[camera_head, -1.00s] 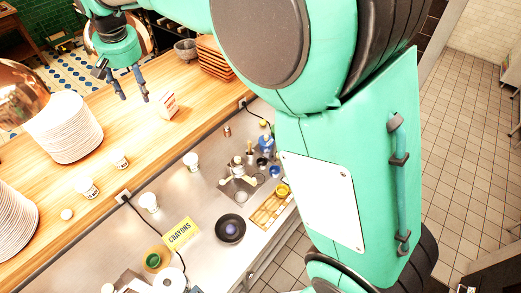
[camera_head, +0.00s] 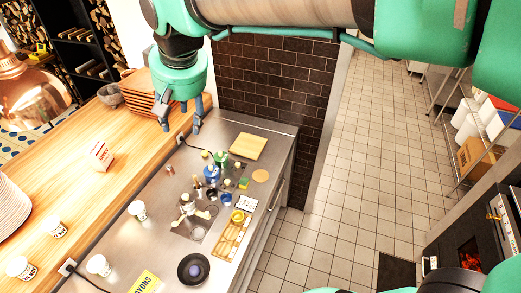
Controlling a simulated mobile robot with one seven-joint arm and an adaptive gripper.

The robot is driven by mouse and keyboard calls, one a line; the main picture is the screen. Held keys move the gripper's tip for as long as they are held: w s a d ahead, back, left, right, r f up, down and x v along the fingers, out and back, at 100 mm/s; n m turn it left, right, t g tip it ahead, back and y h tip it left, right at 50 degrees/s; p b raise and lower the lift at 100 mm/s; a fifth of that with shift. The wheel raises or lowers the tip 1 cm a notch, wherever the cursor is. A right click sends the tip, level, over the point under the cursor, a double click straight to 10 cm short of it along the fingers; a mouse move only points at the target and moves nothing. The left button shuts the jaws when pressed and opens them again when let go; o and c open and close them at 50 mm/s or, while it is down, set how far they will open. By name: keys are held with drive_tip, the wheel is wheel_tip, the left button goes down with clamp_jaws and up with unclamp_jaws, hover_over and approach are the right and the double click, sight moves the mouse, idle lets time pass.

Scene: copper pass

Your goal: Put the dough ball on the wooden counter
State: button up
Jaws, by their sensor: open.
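No dough ball can be made out for sure in the current view. A small pale round thing lay on the wooden counter in the earlier view, and that spot is now out of frame. The wooden counter (camera_head: 80,190) runs along the left side, raised beside the steel worktop (camera_head: 150,245). My gripper (camera_head: 180,119) is open, with nothing visible between its fingers. It hangs fingers down in front of the far end of the wooden counter.
Stacked wooden trays (camera_head: 145,90) and a grey bowl (camera_head: 110,95) stand at the counter's far end. White cups (camera_head: 53,228) and a card (camera_head: 98,155) stand on it. A dark pan (camera_head: 194,270), bottles and a yellow board (camera_head: 248,146) crowd the steel worktop. The tiled floor at right is clear.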

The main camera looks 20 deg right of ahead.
drive_tip(key=s+d+f+m, duration=0.1)
drive_tip(key=s+d+f, duration=0.3)
drive_tip(key=s+d, duration=0.4)
drive_tip(key=s+d+f+m+t+h, duration=0.1)
drive_tip(key=s+d+f, duration=0.3)
drive_tip(key=s+d, duration=0.4)
drive_tip(key=s, duration=0.4)
drive_tip(key=shift+t, duration=0.3)
drive_tip(key=shift+s+d, duration=0.1)
wheel_tip(320, 180, down, 15)
drive_tip(key=b, duration=1.5)
